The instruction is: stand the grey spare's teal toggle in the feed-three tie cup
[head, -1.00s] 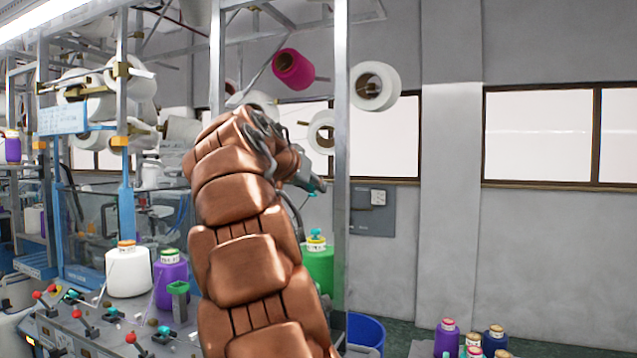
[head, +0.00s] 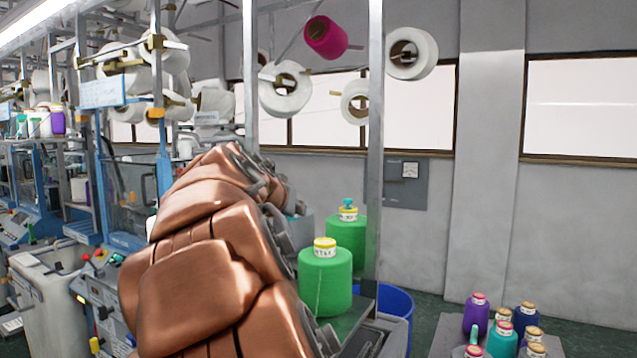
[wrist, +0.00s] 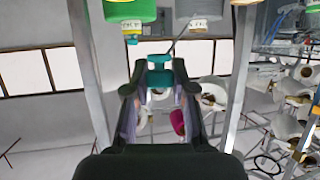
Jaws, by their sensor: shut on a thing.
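My gripper (wrist: 158,82) is shut on a teal toggle (wrist: 160,66), which sits between the fingertips in the wrist view.
Another green cone (head: 325,285) stands close to my arm's right side. A metal upright (head: 375,130) rises behind it. A blue bin (head: 392,305) is at lower right, near a table of several small cones (head: 502,337). White cones (head: 285,88) and a magenta cone (head: 325,37) hang above.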

